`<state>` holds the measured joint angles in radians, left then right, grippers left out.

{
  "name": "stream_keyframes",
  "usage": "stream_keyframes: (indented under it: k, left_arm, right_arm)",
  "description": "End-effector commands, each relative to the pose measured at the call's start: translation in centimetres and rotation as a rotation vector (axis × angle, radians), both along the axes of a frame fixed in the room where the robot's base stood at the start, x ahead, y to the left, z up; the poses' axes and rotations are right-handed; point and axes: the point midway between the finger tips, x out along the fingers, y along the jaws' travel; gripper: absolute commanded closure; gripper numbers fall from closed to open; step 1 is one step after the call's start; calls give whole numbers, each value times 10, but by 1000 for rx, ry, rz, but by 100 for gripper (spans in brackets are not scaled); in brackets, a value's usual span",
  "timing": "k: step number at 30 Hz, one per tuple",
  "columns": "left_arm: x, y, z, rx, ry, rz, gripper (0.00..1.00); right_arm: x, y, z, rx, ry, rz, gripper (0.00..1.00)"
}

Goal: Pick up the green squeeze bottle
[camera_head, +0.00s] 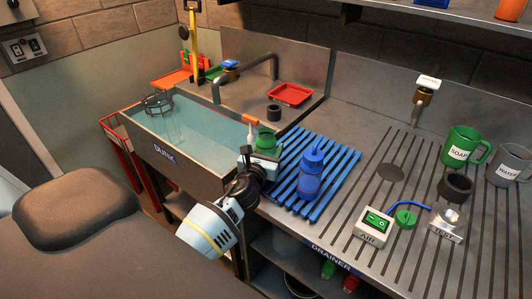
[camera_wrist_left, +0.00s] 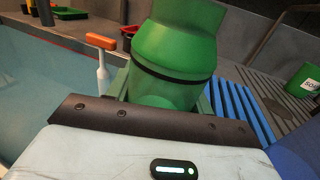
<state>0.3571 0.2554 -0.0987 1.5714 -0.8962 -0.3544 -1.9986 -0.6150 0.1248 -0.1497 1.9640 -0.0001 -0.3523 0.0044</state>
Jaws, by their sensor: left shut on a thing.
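The green squeeze bottle (camera_head: 265,139) is at the near right corner of the sink, beside the blue drainer rack. In the left wrist view the bottle (camera_wrist_left: 178,45) fills the top middle, with a dark band around it, slightly tilted in the picture. My left gripper (camera_head: 262,154) is shut on the bottle, with a finger on either side of it. The bottle's lower part is hidden behind the gripper, so I cannot tell whether it touches the surface below. My right gripper is not in view.
A blue bottle (camera_head: 309,178) stands on the blue rack (camera_head: 340,160), close to the right of my gripper. The water-filled sink (camera_head: 190,128) lies left. An orange-handled tool (camera_head: 250,121) is just behind the green bottle. Green and grey mugs (camera_head: 465,146) stand farther right.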

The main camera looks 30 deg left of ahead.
Motion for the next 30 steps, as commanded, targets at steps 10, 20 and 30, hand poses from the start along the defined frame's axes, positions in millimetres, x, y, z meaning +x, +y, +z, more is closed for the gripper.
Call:
stream_keyframes:
  k: [10, 20, 30]
  left_arm:
    - [0, 0, 10, 2, -5, -1, 75]
    - [-16, 4, 39, 4, -2, 0, 75]
    - [-94, 17, 42, 2, 4, -2, 75]
  right_arm:
    - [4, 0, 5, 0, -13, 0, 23]
    - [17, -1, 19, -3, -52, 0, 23]
    - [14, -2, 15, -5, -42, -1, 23]
